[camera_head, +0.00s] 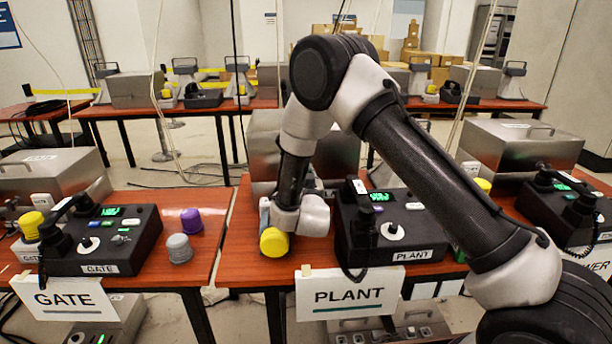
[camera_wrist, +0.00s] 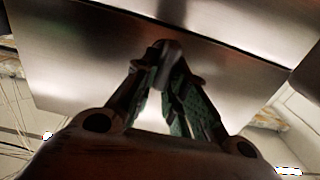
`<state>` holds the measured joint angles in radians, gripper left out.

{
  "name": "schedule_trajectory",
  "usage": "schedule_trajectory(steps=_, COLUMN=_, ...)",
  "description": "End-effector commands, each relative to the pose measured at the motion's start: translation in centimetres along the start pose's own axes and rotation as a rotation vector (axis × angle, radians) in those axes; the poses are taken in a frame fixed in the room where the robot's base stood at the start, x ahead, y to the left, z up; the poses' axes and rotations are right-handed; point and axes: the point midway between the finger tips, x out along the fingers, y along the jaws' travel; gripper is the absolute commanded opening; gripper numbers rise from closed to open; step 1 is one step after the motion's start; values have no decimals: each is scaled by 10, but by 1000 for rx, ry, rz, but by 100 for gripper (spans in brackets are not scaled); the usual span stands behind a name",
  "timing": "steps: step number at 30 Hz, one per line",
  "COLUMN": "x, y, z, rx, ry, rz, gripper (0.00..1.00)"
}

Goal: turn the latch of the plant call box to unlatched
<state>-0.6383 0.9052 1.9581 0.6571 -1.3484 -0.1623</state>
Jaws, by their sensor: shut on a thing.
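The plant call box (camera_head: 345,143) is a brushed metal box at the back of the PLANT table, partly covered by my arm. Its metal face (camera_wrist: 85,55) fills much of the wrist view. My gripper (camera_wrist: 168,68) is shut on a small dark grey piece, which looks like the latch (camera_wrist: 171,46), against that face. The fingers hide most of the latch, so its angle cannot be told. In the head view the gripper fingers and latch are hidden behind my wrist.
The black PLANT phone console (camera_head: 395,240) stands right of my wrist. A yellow knob (camera_head: 274,241) is just in front of my wrist. The PLANT sign (camera_head: 348,298) hangs at the table's front edge. The GATE console (camera_head: 100,245) and purple and grey knobs (camera_head: 180,248) are left.

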Motion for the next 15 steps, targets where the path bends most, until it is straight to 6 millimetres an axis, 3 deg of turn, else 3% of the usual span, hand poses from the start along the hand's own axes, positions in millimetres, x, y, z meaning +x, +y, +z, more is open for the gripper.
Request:
schedule_trajectory(steps=8, x=0, y=2, z=0, rx=92, ry=0, rz=0, gripper=0)
schedule_trajectory(steps=15, x=0, y=6, z=1, rx=280, ry=0, rz=1, gripper=0)
